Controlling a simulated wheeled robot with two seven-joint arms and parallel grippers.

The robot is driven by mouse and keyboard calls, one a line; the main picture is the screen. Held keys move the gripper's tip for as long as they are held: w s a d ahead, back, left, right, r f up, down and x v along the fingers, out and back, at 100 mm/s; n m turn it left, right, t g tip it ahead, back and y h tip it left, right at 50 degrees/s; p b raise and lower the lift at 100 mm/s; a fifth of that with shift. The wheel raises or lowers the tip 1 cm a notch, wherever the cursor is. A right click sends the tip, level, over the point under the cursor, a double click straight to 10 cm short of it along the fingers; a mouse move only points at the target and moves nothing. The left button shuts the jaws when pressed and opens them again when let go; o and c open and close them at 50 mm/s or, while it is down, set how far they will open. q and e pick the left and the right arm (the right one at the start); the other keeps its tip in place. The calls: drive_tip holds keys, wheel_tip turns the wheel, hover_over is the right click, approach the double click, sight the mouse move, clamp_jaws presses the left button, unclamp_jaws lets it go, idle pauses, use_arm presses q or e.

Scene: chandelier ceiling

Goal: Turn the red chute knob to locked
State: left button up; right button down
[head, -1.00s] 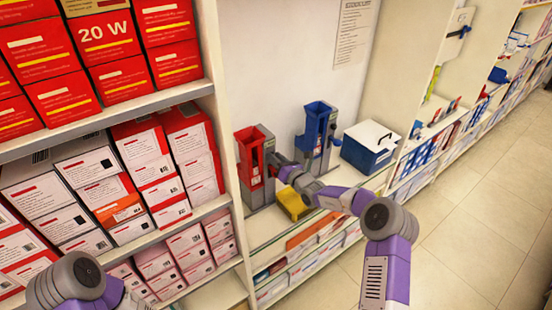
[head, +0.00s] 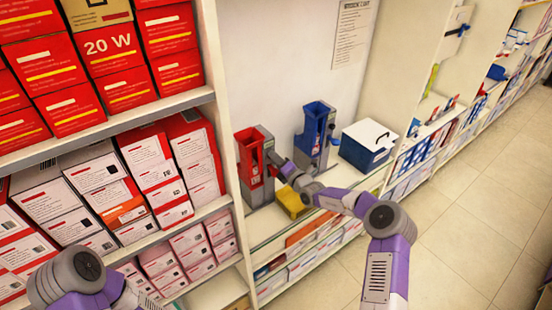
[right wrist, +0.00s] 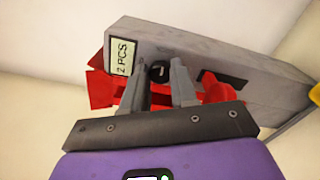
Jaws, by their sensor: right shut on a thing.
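The red chute (head: 250,160) stands upright on the shelf counter, fixed to a grey backing plate; it also shows in the right wrist view (right wrist: 100,90), with the grey plate (right wrist: 215,62) tilted. My right gripper (head: 274,160) reaches its right side. In the right wrist view my right gripper (right wrist: 160,72) has a finger on each side of a small dark knob (right wrist: 158,69) and is shut on it. The knob's lock marks are not readable. My left arm shows at the lower left in the head view, but its gripper is out of view.
A blue chute (head: 314,135) stands just right of the red one. A yellow bin (head: 291,202) sits below my right wrist. A blue box with a white lid (head: 368,145) is farther right. Shelves of red and white cartons (head: 110,185) fill the left.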

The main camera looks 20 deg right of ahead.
idle(0.3)
drive_tip(key=c, duration=0.9)
unclamp_jaws()
drive_tip(key=shift+v, duration=3.85)
